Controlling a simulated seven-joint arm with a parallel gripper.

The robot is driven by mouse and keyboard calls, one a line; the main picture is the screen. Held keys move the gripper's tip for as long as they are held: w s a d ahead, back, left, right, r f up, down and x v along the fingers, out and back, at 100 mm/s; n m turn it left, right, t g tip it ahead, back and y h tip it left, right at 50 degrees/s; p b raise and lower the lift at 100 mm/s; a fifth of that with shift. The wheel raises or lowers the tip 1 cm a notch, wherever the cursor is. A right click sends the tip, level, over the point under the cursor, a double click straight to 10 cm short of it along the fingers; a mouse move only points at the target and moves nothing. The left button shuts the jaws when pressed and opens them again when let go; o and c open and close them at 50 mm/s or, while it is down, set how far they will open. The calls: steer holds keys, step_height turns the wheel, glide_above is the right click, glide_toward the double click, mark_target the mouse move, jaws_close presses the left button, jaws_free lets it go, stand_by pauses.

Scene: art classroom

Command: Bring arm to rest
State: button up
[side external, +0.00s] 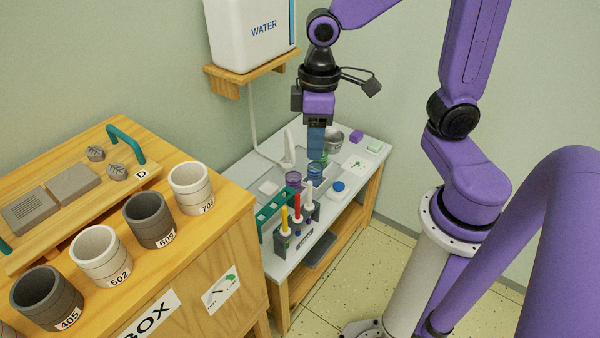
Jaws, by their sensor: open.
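My arm is purple with black joints and comes in from the right of the side external view. My gripper (316,143) points down over the low bench (343,200), above the area of a small blue jar (315,171) and a purple-rimmed jar (293,180). The gap between the fingertips is hard to make out at this size. I see nothing clearly held. I cannot tell whether the fingertips touch the blue jar.
On the bench, a green rack (277,207) and upright coloured tools (297,206) stand in front of my gripper. A metal bowl (335,141) is behind it. A water tank (251,32) hangs above left. A wooden cabinet (225,250) with numbered cups stands left.

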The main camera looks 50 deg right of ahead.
steer(key=s+d+n, duration=0.2)
steer(key=s+n, duration=0.3)
steer(key=s, duration=0.7)
steer(key=shift+s+d+f, duration=0.25)
